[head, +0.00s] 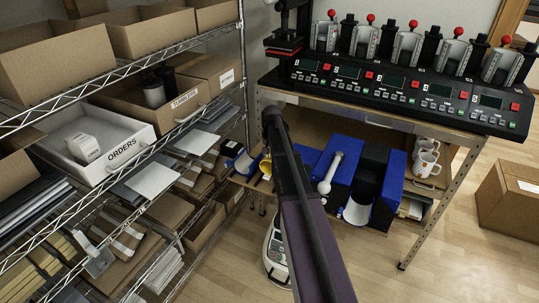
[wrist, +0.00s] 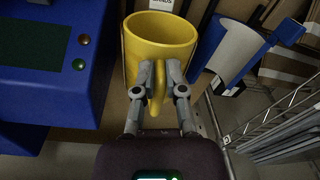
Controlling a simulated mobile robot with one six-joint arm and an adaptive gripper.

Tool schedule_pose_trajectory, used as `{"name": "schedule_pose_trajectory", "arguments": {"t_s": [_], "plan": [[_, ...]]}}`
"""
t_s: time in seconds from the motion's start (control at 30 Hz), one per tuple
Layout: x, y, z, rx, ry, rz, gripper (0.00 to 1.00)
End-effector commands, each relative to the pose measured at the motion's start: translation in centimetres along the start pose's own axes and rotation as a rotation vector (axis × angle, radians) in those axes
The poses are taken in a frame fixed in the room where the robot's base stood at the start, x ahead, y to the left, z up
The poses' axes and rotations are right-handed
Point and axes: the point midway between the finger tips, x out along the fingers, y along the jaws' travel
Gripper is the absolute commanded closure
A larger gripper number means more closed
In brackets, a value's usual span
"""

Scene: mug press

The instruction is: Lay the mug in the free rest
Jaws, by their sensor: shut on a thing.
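The yellow mug (wrist: 160,38) shows in the wrist view with its open rim up. My gripper (wrist: 158,70) is shut on its handle (wrist: 157,95), one finger on each side. In the head view only a small part of the yellow mug (head: 265,168) shows; my arm covers the rest and the gripper. A blue machine (wrist: 85,60) with buttons stands left of the mug in the wrist view. A blue piece with a pale curved surface (wrist: 240,50) lies right of the mug. I cannot tell which part is the free rest.
Presses with red knobs (head: 408,45) line the bench top. Blue machines (head: 340,170) and white mugs (head: 427,160) stand on the shelf below. A wire rack (head: 215,100) with boxes closes the left side. Open floor (head: 480,230) lies at the right, with a carton (head: 508,200).

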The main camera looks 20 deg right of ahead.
Motion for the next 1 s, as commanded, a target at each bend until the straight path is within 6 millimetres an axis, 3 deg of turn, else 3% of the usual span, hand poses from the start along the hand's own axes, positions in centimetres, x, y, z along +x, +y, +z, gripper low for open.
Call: {"name": "schedule_pose_trajectory", "arguments": {"t_s": [1.0], "plan": [[4.8, 0.3, 0.2, 0.000, 0.000, 0.000, 1.00]]}}
